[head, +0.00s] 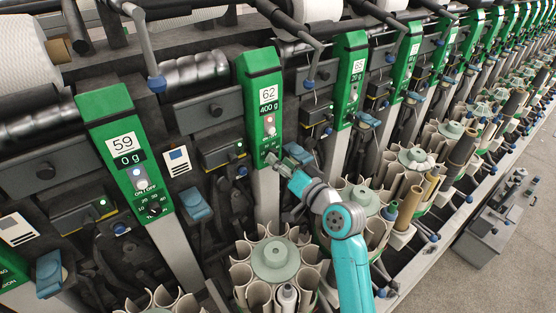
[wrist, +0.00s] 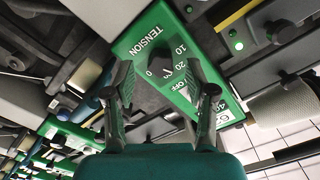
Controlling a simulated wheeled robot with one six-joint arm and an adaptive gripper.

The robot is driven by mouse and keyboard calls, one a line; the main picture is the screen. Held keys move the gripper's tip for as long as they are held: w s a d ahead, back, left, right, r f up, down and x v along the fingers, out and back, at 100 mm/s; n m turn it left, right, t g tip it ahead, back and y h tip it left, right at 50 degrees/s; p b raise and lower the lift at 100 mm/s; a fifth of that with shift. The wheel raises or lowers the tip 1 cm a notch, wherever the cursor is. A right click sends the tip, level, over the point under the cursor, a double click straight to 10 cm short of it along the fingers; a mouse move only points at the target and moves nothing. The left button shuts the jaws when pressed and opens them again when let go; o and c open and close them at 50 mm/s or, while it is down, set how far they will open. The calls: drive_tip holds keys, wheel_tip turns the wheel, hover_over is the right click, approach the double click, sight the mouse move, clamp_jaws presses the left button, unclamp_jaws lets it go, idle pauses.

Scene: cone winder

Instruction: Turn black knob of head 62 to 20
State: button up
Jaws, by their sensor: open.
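The green panel of head 62 (head: 262,112) stands left of centre in the head view, with the number 62 and a 400 g display. My gripper (head: 278,163) is at the panel's lower end, and its fingers look small there. In the wrist view, the black knob (wrist: 159,69) sits on the green panel (wrist: 140,42) beside the word TENSION and the marks 0, 10 and 20. My open gripper (wrist: 157,84) has one finger on each side of the knob, with visible gaps. I cannot tell which mark the knob points to. In the head view my gripper obscures the knob area.
Head 59 (head: 126,155) is at the left, and head 65 (head: 349,82) is to the right. A round magazine of pale tubes (head: 275,258) stands below head 62. A blue lever part (head: 196,204) sits left of the panel's lower end.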

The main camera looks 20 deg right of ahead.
drive_tip(key=v, duration=1)
drive_tip(key=shift+s, duration=0.25)
